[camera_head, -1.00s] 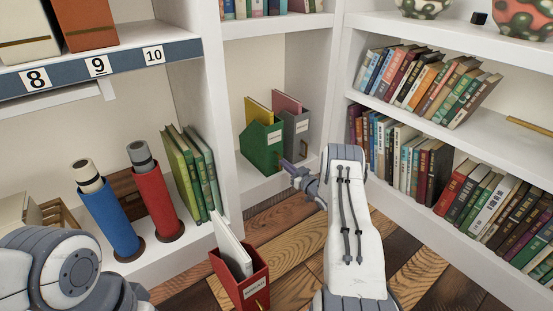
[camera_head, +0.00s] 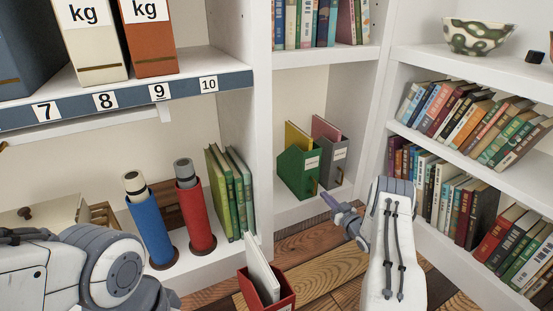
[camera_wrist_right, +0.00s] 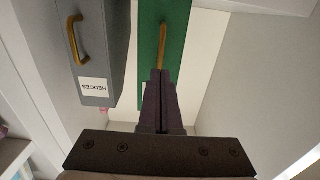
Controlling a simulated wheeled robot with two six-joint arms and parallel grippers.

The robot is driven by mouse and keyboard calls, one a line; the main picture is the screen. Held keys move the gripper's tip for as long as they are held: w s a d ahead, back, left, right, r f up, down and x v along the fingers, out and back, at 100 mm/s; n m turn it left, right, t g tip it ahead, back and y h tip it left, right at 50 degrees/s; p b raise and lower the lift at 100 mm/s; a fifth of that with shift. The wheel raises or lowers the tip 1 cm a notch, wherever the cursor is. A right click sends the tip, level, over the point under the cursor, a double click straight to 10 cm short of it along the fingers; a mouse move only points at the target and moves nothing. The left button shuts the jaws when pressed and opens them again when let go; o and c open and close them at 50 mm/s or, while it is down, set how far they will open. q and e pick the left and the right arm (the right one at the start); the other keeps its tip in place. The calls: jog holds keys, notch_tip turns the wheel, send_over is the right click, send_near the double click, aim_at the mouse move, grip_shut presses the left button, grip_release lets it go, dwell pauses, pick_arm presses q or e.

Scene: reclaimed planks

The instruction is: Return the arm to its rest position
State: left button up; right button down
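My right arm comes up from the bottom right. Its gripper (camera_head: 331,202) is just in front of the green magazine file (camera_head: 296,176) in the lower cubby. In the right wrist view, the two dark fingers (camera_wrist_right: 160,84) are together with nothing seen between them, their tips near the brass handle (camera_wrist_right: 163,45) of the green file (camera_wrist_right: 150,60). A grey file (camera_head: 335,160) labelled HEDGES stands beside the green one and also shows in the wrist view (camera_wrist_right: 95,35). My left arm (camera_head: 100,270) shows at the lower left; its gripper is out of frame.
A red file (camera_head: 284,302) holding a white folder (camera_head: 262,268) stands at the bottom middle. Blue (camera_head: 148,225) and red (camera_head: 195,215) tubes stand on the left shelf beside green binders (camera_head: 228,190). Some wood floor (camera_head: 315,275) is open between.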

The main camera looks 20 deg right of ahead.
jog(key=w+a+r+g+h, duration=0.1)
jog(key=a+r+g+h, duration=0.1)
jog(key=a+r+g, duration=0.7)
jog(key=s+a+r+g, duration=0.35)
jog(key=s+a, duration=0.65)
jog(key=s, duration=0.5)
jog(key=s+a+r+g, duration=0.3)
jog(key=s+a+r, duration=0.1)
jog(key=s+a, duration=0.85)
jog(key=s+a+r+n+g+y+p, duration=0.15)
jog(key=s+a+r+p, duration=0.3)
jog(key=r+p, duration=0.45)
jog(key=s+a+r+n+p, duration=0.3)
jog(key=s+r+p, duration=0.2)
jog(key=r+p, duration=0.45)
jog(key=s+a+r+n+g+p, duration=0.15)
jog(key=s+a+r+p, duration=0.45)
jog(key=r, duration=0.6)
notch_tip(320, 180, up, 36)
jog(key=d+p, duration=0.2)
jog(key=p, duration=3.5)
jog(key=shift+w+d, duration=0.15)
jog(key=shift+w, duration=0.3)
